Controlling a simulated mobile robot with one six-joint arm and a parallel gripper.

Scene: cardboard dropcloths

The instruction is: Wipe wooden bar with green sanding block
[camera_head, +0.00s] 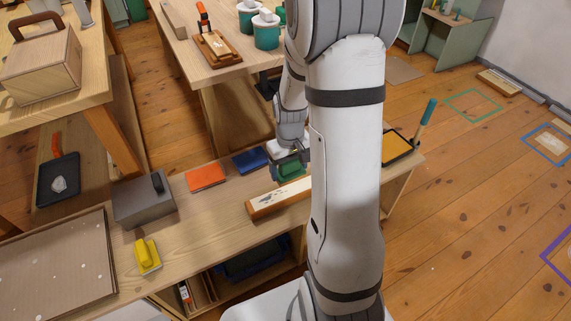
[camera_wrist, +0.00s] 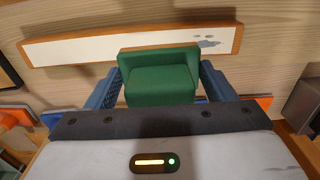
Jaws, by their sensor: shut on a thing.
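My gripper (camera_wrist: 160,88) is shut on the green sanding block (camera_wrist: 160,75), with one blue finger on each side of it. In the head view the green sanding block (camera_head: 291,169) shows beside my arm, just behind the wooden bar. The wooden bar (camera_head: 268,199) lies on the workbench with a pale top and dark smudges. In the wrist view the wooden bar (camera_wrist: 90,45) runs across the top, with grey marks near its right end. The block overlaps the bar's near edge there; I cannot tell whether they touch. My arm hides the bar's right part in the head view.
On the workbench (camera_head: 200,240) lie an orange sheet (camera_head: 206,177), a blue sheet (camera_head: 252,160), a grey box (camera_head: 144,200) and a yellow-handled block (camera_head: 147,255). A black tray with yellow (camera_head: 397,148) is at the right end. Bare bench lies in front of the orange sheet.

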